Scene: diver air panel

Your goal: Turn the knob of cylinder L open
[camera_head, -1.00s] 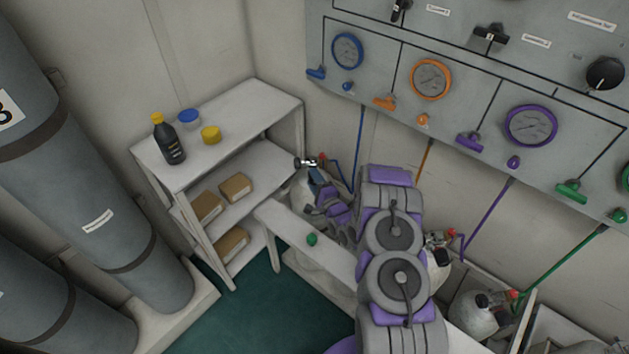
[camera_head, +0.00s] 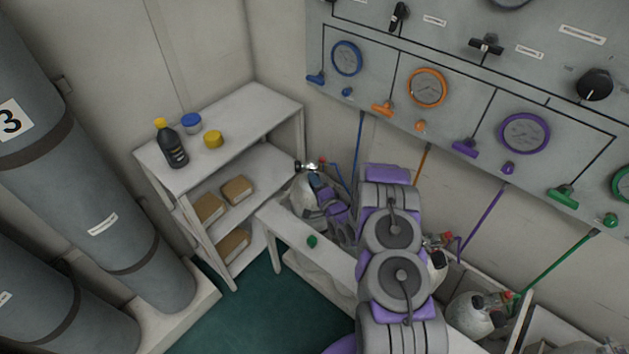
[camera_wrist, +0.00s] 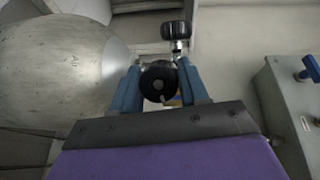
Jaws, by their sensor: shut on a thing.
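A pale grey cylinder (camera_head: 301,194) stands at the left end of the white bench, below the blue hose. It fills the left of the wrist view (camera_wrist: 60,75). Its label is not readable, so I cannot confirm that it is L. My gripper (camera_wrist: 160,76) has its blue fingers on either side of a round black knob (camera_wrist: 158,84) at the cylinder's valve and is shut on it. A second black knob (camera_wrist: 176,30) stands on the valve's metal stem beyond the fingers. In the head view my gripper (camera_head: 318,181) is at this valve, partly hidden by my arm.
Other cylinders (camera_head: 474,314) stand to the right along the wall. The gauge panel (camera_head: 455,62) hangs above. A shelf (camera_head: 262,103) with bottles and boxes is at left. A grey box with a blue knob (camera_wrist: 310,68) is right of my gripper. Green floor (camera_head: 262,310) is clear.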

